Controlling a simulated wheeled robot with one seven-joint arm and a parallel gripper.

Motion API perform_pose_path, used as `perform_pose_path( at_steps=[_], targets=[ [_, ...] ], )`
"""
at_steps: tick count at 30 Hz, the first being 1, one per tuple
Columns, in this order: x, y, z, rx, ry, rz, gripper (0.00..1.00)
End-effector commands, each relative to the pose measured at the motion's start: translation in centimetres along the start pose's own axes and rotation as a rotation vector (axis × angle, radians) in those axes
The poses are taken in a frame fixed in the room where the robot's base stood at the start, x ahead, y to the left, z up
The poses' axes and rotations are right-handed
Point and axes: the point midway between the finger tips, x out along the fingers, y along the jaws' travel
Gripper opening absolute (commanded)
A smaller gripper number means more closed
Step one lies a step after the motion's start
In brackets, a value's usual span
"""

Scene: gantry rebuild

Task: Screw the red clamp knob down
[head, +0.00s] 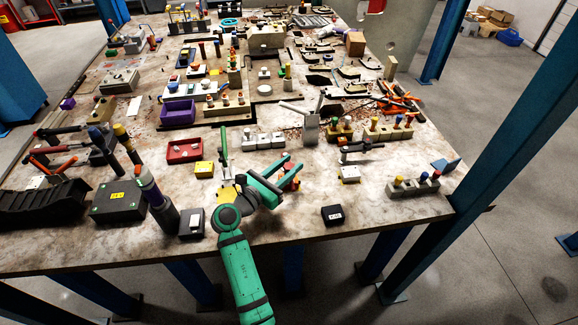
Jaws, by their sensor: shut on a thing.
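My green arm reaches in from the front edge of the workbench, and my gripper (289,179) is low over the bench near its front middle. A small red knob (293,185) shows at the fingertips, and the jaws are shut on it. The fingers hide most of the knob and whatever lies under it, so I cannot see its thread or how far down it sits.
A green upright lever (224,143) on a yellow base stands close left of my gripper. A grey block with levers (309,128) stands behind it. A black box (333,214) lies to the right. Bare bench (385,225) shows farther right.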

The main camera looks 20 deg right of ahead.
Motion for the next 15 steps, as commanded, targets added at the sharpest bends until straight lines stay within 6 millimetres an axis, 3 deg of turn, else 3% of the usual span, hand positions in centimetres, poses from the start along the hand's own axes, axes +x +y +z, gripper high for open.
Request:
perform_pose_path(
  at_steps=[6,15],
  targets=[
    [-0.03,0.05,-0.09,0.000,0.001,-0.098,0.09],
    [-0.05,-0.04,-0.06,0.000,0.000,-0.110,0.09]
  ],
)
